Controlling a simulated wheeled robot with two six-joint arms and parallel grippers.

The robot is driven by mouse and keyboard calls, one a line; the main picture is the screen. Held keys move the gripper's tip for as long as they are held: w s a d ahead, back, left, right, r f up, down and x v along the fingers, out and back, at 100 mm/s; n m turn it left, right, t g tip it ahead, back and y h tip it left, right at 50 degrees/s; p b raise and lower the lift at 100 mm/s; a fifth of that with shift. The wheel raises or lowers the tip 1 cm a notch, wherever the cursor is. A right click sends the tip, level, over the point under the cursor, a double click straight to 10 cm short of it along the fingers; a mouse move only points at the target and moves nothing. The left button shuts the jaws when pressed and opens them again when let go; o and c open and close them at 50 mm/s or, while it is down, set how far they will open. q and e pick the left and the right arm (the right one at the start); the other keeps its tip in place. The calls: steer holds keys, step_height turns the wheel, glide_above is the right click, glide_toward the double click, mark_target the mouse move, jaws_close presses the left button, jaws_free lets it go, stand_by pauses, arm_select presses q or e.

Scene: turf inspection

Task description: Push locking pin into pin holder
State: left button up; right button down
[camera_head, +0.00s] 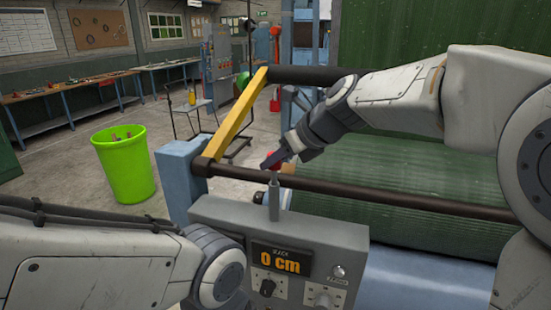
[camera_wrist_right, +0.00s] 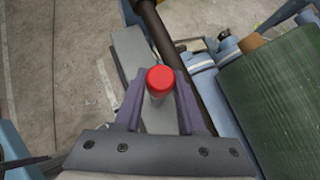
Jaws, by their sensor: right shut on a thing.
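The locking pin has a round red head (camera_wrist_right: 160,78), seen from above in the right wrist view between the two fingers. Directly below is the upright grey pin holder (camera_head: 273,203) on top of the grey control box. The pin looks roughly upright and in line with the holder; how deep its shaft sits cannot be told. The right gripper (camera_wrist_right: 158,88) hides part of the pin. My left arm shows at lower left, but its gripper is out of view.
The grey control box (camera_head: 222,212) has a display reading 0 cm and several knobs. A dark horizontal bar (camera_head: 345,193) runs close behind the holder, with a yellow bar (camera_head: 237,115) at its left. Green turf (camera_head: 400,165) lies behind. A green bin (camera_head: 124,165) stands at left.

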steer(key=shift+f+b, duration=0.6)
steer(key=shift+f, duration=0.3)
steer(key=shift+c, duration=2.1)
jaws_free()
steer(key=b+v, duration=0.2)
steer(key=v, duration=0.8)
steer(key=s+a+f+n+g+h+b, duration=0.1)
steer(key=s+a+f+n+g+b, duration=0.1)
steer(key=s+f+n, duration=0.65)
steer(key=s+a+f+n+g+h+b, duration=0.1)
steer(key=s+a+f+n+g, duration=0.2)
steer(key=s+f+n, duration=0.5)
steer(key=s+d+f+n+h+b, duration=0.1)
steer(key=s+d+f+n, duration=0.1)
steer(key=s+f+n, duration=0.3)
steer(key=s+d+f+n+g+h+b, duration=0.1)
steer(key=s+f+n, duration=0.4)
steer(key=f+n, duration=0.5)
steer(key=d+n+h, duration=0.1)
steer(key=n, duration=0.2)
steer(key=shift+g+h, duration=0.3)
